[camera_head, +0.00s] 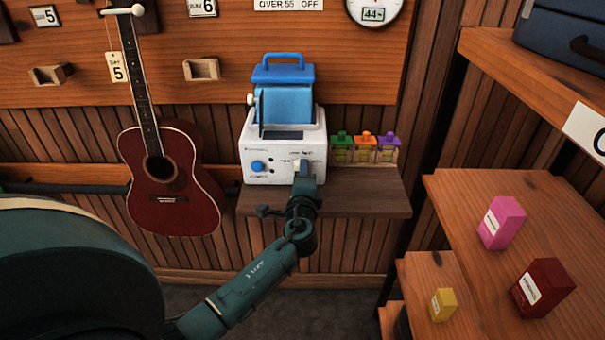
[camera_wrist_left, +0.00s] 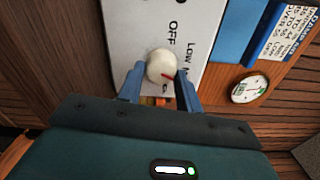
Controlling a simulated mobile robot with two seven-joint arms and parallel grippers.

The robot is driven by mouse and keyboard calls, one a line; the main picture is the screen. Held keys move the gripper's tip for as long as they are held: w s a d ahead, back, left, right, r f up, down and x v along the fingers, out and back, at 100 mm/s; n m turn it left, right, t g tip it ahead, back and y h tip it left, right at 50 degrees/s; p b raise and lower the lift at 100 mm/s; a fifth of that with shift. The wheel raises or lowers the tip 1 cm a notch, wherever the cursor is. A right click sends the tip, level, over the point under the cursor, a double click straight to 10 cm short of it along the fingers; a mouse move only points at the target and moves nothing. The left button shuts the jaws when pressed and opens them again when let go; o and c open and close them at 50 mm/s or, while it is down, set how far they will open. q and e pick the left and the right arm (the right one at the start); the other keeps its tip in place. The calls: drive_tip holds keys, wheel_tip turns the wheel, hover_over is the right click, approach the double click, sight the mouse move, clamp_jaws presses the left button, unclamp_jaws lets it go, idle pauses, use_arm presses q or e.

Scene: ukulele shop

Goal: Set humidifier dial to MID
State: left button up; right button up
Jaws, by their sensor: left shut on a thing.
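The humidifier (camera_head: 255,172) is a white box with a blue water tank (camera_head: 285,105) on top, standing on a wooden shelf against the wall. Its dial (camera_wrist_left: 160,65) is a round cream knob with a red mark, seen in the left wrist view. The mark points to the lower right of that picture. The labels OFF and LOW show beside the knob; another label is partly hidden by a finger, so I cannot tell the exact setting. My left gripper (camera_wrist_left: 159,84) is shut on the dial, one blue finger on each side. In the head view, my left gripper (camera_head: 303,172) covers most of the dial.
A blue knob (camera_head: 257,166) sits left on the humidifier's front. Small bottles with green, orange and purple caps (camera_head: 364,150) stand right of it. A red ukulele (camera_head: 172,180) hangs at left. Shelves at right hold pink (camera_head: 502,222), dark red (camera_head: 543,288) and yellow (camera_head: 443,304) boxes.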

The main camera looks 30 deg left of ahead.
idle(0.3)
use_arm(q)
drive_tip(key=o, duration=1)
drive_tip(key=shift+s, duration=0.1)
drive_tip(key=shift+b+v, duration=1.1)
drive_tip(key=shift+v, duration=5.45)
drive_tip(key=shift+d+f, duration=0.1)
